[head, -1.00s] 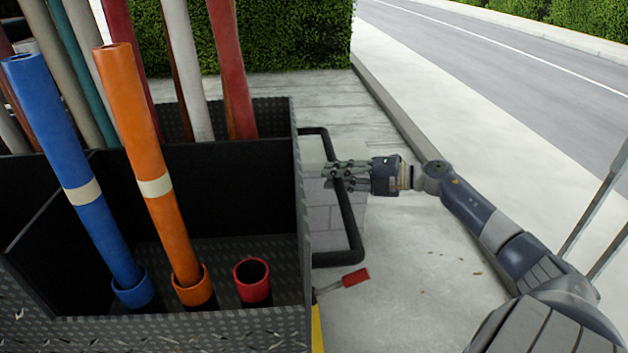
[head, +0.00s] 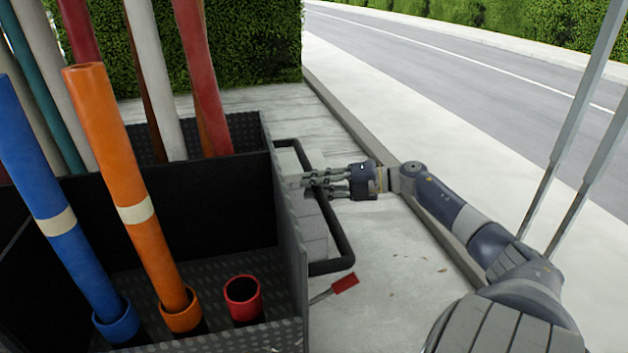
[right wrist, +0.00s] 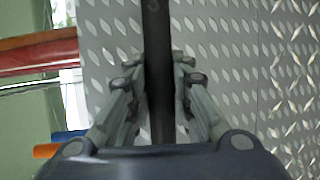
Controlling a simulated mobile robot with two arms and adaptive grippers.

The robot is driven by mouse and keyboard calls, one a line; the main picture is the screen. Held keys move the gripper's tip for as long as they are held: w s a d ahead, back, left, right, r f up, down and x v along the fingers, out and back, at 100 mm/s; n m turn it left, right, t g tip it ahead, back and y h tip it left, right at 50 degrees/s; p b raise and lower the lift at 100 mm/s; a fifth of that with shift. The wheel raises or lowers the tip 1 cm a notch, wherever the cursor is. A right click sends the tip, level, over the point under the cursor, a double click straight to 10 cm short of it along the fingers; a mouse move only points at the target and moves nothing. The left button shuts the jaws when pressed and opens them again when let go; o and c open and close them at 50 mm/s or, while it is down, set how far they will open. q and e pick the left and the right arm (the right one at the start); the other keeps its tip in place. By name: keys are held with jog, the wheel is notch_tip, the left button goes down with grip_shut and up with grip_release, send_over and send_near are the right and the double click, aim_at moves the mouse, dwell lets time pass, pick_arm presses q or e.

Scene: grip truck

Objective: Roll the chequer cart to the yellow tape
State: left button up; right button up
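The chequer cart (head: 291,235) is a dark, open-topped box of chequer plate filling the left of the head view. A black bar handle (head: 338,238) stands out from its right side. My right gripper (head: 312,181) is at the far part of this handle. In the right wrist view, the handle bar (right wrist: 157,40) runs between the two fingers of the gripper (right wrist: 159,80), which close against it from both sides. The cart's wheels are out of view. I see no yellow tape now. My left gripper is out of view.
A blue pole (head: 55,205), an orange pole (head: 130,185) and other poles stand in the cart. A red lever (head: 345,284) sticks out below the handle. Grey blocks (head: 308,215) show behind the handle.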

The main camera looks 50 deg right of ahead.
jog(key=o, duration=0.4)
jog(key=v, duration=1.2)
dwell(0.4)
